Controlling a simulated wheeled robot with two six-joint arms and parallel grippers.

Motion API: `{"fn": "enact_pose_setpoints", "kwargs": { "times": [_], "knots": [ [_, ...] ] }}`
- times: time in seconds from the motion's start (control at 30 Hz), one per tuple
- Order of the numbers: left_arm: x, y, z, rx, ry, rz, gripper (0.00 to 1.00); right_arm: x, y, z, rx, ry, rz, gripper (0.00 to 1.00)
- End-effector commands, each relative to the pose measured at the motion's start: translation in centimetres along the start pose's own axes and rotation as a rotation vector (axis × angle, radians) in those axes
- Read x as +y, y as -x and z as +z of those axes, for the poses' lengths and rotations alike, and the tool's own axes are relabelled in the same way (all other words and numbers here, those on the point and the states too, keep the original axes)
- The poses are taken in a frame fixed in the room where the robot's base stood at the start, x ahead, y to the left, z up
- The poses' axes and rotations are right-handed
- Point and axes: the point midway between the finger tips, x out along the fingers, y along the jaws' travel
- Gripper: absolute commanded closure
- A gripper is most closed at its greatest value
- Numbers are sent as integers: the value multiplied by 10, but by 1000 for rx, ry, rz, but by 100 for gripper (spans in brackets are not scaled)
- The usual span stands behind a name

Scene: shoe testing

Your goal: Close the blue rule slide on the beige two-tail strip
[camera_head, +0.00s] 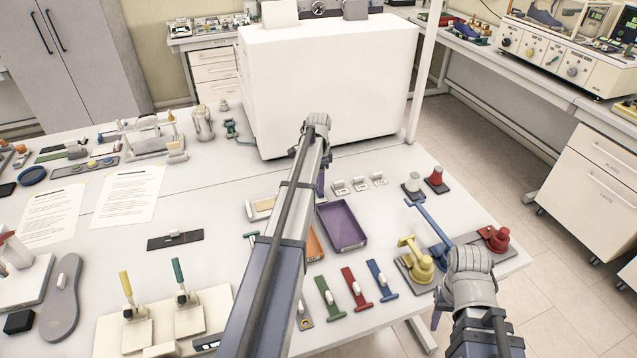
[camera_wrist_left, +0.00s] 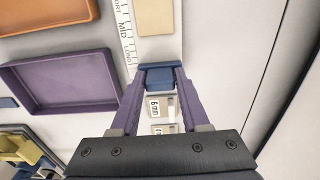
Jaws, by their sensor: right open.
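In the left wrist view the blue rule slide (camera_wrist_left: 159,77) sits at the end of a white printed rule (camera_wrist_left: 127,32), just below the beige strip (camera_wrist_left: 154,17). My left gripper (camera_wrist_left: 161,84) has its purple fingers on both sides of the slide, touching it. In the head view the beige strip (camera_head: 262,205) shows left of my left arm. My left gripper (camera_head: 321,180) is mostly hidden behind its wrist there, and the slide is hidden. The strip's tails cannot be made out. My right gripper (camera_head: 436,318) shows only a purple finger part at the lower right, away from the strip.
A purple tray (camera_head: 341,227) and an orange tray (camera_head: 314,245) lie near the left arm. White "6 mm" pieces (camera_wrist_left: 157,108) lie just below the slide. A large white box (camera_head: 330,85) stands behind. Yellow (camera_head: 420,265) and red (camera_head: 495,238) fixtures stand right.

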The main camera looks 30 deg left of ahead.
Motion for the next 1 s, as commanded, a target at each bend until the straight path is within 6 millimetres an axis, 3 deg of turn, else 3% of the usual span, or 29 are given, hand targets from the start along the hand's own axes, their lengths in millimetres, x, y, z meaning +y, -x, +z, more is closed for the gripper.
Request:
{"fn": "enact_pose_setpoints", "kwargs": {
  "times": [0.03, 0.4, 1.0],
  "knots": [
    [0, 0, 0, 0, 0, 0, 61, 0, 0, 0, 0, 0, 0, 52],
    [0, 0, 0, 0, 0, 0, 100, 0, 0, 0, 0, 0, 0, 52],
    [0, 0, 0, 0, 0, 0, 100, 0, 0, 0, 0, 0, 0, 52]
  ]
}}
